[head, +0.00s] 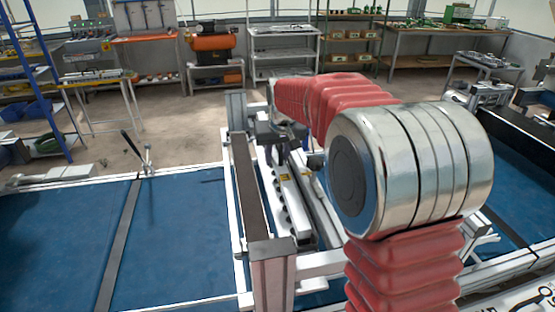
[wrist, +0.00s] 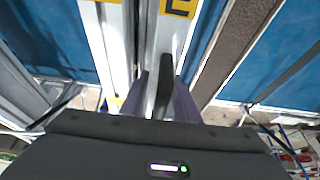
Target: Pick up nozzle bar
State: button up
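The nozzle bar (head: 291,205) appears to be the long pale bar with a yellow label and a row of dark round fittings, lying lengthwise in the machine frame. In the wrist view the pale bar (wrist: 173,38) runs from the top edge down to my gripper (wrist: 163,100). A dark upright piece stands over the bar between the purplish fingers. The fingers lie on either side of the bar's near end. Whether they touch or grip it cannot be told. In the head view my gripper (head: 277,138) is small and dark at the bar's far end, partly hidden by my arm.
A brown beam (head: 245,190) with upright end posts runs left of the bar. A blue conveyor bed (head: 60,240) with pale rails spreads left. A lever (head: 146,160) stands on its far rail. Shelves and workbenches line the back wall, beyond open floor.

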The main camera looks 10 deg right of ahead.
jog(key=shift+c, duration=0.5)
jog(key=c, duration=0.6)
jog(key=shift+r, duration=0.1)
notch_tip(320, 180, up, 9)
jog(key=shift+r, duration=0.5)
jog(key=shift+s, duration=0.1)
